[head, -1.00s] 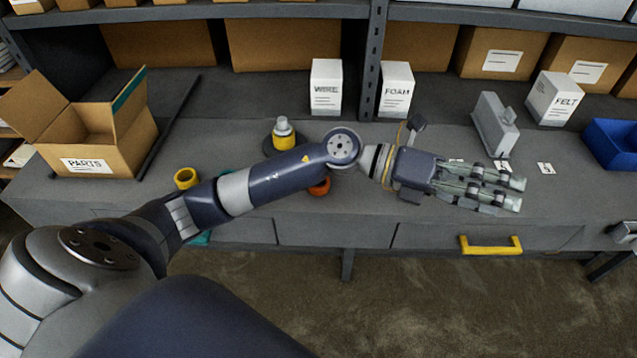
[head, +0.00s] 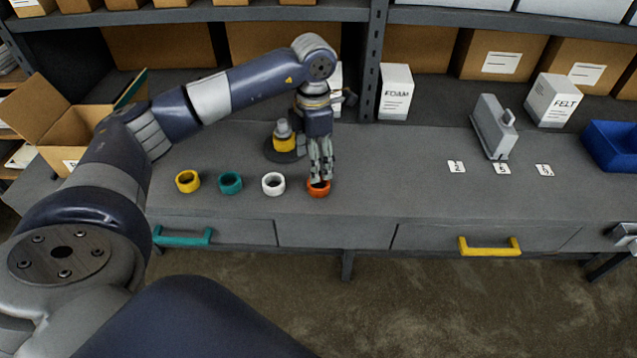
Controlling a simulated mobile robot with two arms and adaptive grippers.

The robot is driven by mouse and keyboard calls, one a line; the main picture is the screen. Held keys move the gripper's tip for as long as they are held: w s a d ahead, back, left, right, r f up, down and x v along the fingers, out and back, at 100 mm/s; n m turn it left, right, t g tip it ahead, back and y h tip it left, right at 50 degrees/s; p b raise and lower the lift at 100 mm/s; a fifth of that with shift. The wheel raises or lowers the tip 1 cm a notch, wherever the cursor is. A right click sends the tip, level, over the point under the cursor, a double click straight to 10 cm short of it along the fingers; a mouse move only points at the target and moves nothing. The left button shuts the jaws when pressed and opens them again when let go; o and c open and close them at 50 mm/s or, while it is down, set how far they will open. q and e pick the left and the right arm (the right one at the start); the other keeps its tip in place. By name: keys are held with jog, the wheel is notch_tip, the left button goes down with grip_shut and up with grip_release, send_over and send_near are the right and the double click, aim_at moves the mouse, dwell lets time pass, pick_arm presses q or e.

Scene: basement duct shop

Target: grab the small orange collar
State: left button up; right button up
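The small orange collar (head: 318,190) sits on the grey bench, at the right end of a row of collars. My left gripper (head: 320,179) points down at it from above, with its fingertips at the collar's top and far side, partly hiding it. The fingers are close together; whether they grip the collar or only stand at it cannot be made out.
A white collar (head: 273,184), a teal collar (head: 230,183) and a yellow collar (head: 187,181) stand to the left. A yellow-and-grey piece on a dark round base (head: 284,142) is close behind. The bench right of the orange collar is clear up to the number cards (head: 456,167).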

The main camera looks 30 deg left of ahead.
pick_arm(q)
notch_tip(320, 180, down, 2)
jog(key=shift+f+p, duration=0.5)
jog(key=shift+p, duration=0.15)
notch_tip(320, 180, down, 3)
jog(key=shift+w+f+p, duration=0.1)
jog(key=shift+f+p, duration=0.1)
jog(key=shift+p, duration=0.7)
jog(key=shift+a+f, duration=0.1)
jog(key=shift+f, duration=0.45)
jog(key=c, duration=1)
